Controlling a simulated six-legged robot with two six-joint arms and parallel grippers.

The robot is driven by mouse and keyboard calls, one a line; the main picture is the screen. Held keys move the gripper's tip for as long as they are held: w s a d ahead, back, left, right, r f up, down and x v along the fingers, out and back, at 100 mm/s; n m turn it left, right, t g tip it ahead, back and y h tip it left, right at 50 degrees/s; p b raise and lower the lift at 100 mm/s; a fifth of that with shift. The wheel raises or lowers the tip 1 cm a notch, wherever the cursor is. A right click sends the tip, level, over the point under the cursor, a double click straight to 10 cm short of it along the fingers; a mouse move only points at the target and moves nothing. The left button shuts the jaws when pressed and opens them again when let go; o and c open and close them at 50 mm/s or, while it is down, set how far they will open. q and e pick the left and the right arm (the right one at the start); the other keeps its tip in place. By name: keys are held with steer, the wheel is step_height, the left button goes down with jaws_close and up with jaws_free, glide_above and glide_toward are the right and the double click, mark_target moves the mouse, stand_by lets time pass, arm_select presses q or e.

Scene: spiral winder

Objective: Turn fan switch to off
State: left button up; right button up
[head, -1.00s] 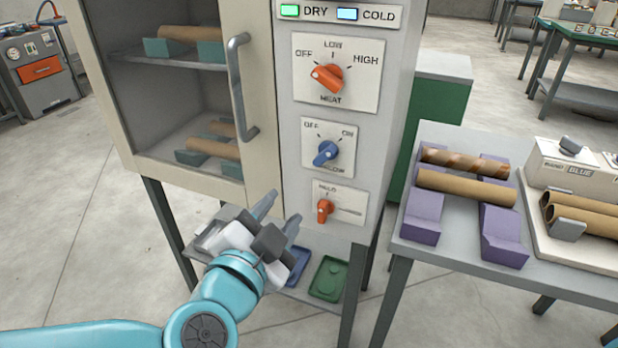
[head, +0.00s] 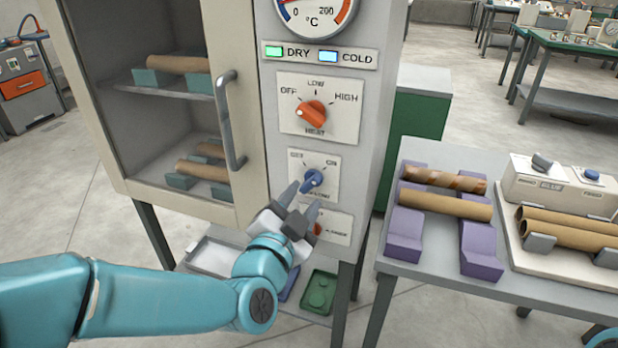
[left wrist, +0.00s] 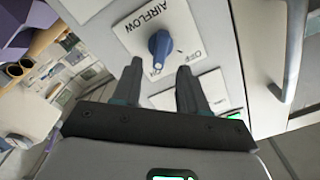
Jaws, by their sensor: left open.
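The fan switch is the blue airflow knob (head: 313,179) on the white OFF/ON plate of the cabinet's front. Its handle appears turned toward ON. My left gripper (head: 303,197) is open and empty, just below and in front of the knob, partly covering the lower plate. In the left wrist view the blue knob (left wrist: 160,45) lies ahead, roughly centred between the fingers of the gripper (left wrist: 159,70). I see no contact with it. My right gripper is not in view.
The cabinet door's handle (head: 228,120) stands out to the left. A table with tubes on purple blocks (head: 404,232) is to the right.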

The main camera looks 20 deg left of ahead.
mark_target(306, 184)
arm_select(q)
steer(key=shift+w+d, duration=0.1)
steer(key=shift+w, duration=2.2)
steer(key=shift+s, duration=0.1)
jaws_close()
steer(key=n+b, duration=0.3)
steer(key=shift+f, duration=0.1)
steer(key=n+b, duration=0.2)
steer(key=n, duration=0.1)
steer(key=n+b, duration=0.1)
steer(key=shift+a+n, duration=0.25)
steer(key=shift+n, duration=0.15)
steer(key=n+b, duration=0.3)
steer(key=n, duration=0.1)
steer(key=shift+a, duration=0.1)
steer(key=shift+a+n+b, duration=0.1)
steer(key=shift+n+b, duration=0.95)
steer(key=shift+n, duration=0.95)
